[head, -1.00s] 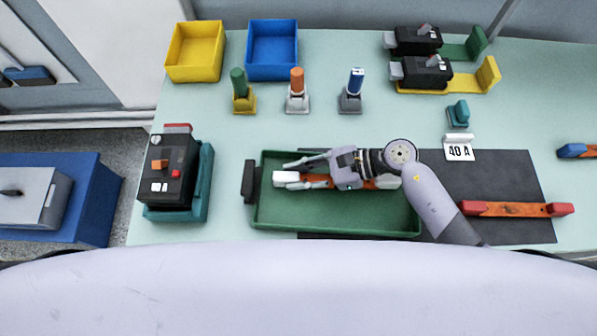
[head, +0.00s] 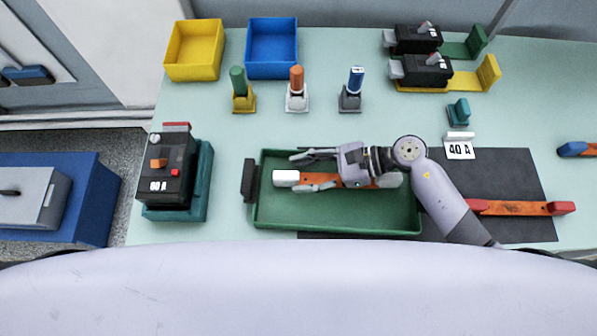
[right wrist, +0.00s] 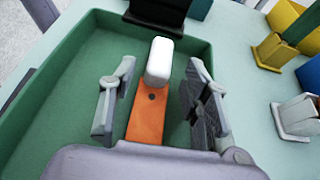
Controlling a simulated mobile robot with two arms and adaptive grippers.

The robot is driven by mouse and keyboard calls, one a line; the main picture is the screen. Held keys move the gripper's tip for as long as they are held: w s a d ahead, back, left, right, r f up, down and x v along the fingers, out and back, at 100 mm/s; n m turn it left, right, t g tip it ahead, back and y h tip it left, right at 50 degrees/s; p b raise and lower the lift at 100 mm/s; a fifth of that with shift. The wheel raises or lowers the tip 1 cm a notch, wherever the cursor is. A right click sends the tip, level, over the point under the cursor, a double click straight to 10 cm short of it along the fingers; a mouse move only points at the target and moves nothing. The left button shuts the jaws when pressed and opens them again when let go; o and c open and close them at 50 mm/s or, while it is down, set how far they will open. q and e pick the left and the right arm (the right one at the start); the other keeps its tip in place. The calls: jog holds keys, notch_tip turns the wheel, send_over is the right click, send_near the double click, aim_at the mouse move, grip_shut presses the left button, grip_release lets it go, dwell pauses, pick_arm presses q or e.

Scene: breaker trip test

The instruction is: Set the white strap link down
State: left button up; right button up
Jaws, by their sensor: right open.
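The white strap link is an orange bar with a white end block (head: 286,178). It lies in the green tray (head: 335,221), and its other end is partly hidden under my right gripper. In the right wrist view its orange bar (right wrist: 146,115) and white end lie between the two fingers, with a gap on each side. My right gripper (head: 316,171) is open around the link, and it also shows in the right wrist view (right wrist: 160,105). My left gripper is not seen.
A breaker (head: 168,173) in a teal holder stands left of the tray. A red-ended strap link (head: 520,209) lies on the dark mat (head: 500,175) at right. Yellow (head: 194,50) and blue (head: 272,49) bins stand at the back, with several coloured-handled items before them.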

jog(key=b+v, duration=0.2)
jog(key=v, duration=0.7)
jog(key=shift+d+b, duration=0.3)
jog(key=shift+b, duration=0.05)
jog(key=shift+d+r, duration=0.25)
jog(key=shift+d, duration=0.1)
